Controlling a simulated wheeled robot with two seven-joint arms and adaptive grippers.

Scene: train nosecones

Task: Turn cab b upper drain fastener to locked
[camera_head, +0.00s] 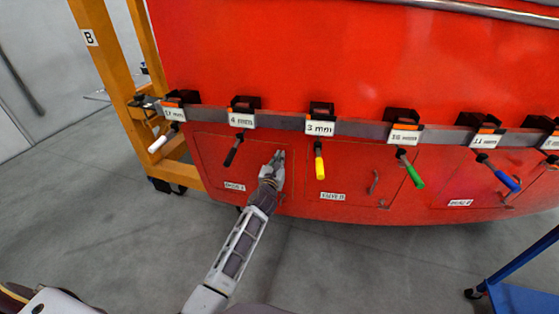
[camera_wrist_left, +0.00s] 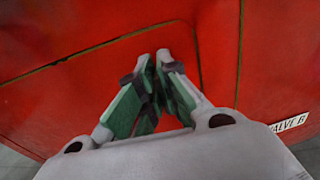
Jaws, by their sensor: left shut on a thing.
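The red cab nose carries a drain panel (camera_head: 215,160) with a small label reading roughly "DRAIN B" (camera_head: 234,186) at its lower left. My left gripper (camera_head: 279,156) reaches up to the right part of this panel. Its fingers are closed together at the panel's right side, and in the left wrist view the fingertips (camera_wrist_left: 158,60) meet against the red surface near the panel's seam. The fingers hide the upper drain fastener, so its turn position cannot be seen. My right gripper is not in view.
A grey rail (camera_head: 280,122) above the panels holds several labelled tools, including a black-handled one (camera_head: 233,152) and a yellow-handled one (camera_head: 319,166) flanking my left gripper. A yellow frame (camera_head: 113,75) stands left, a blue cart (camera_head: 520,296) lower right. Floor below is clear.

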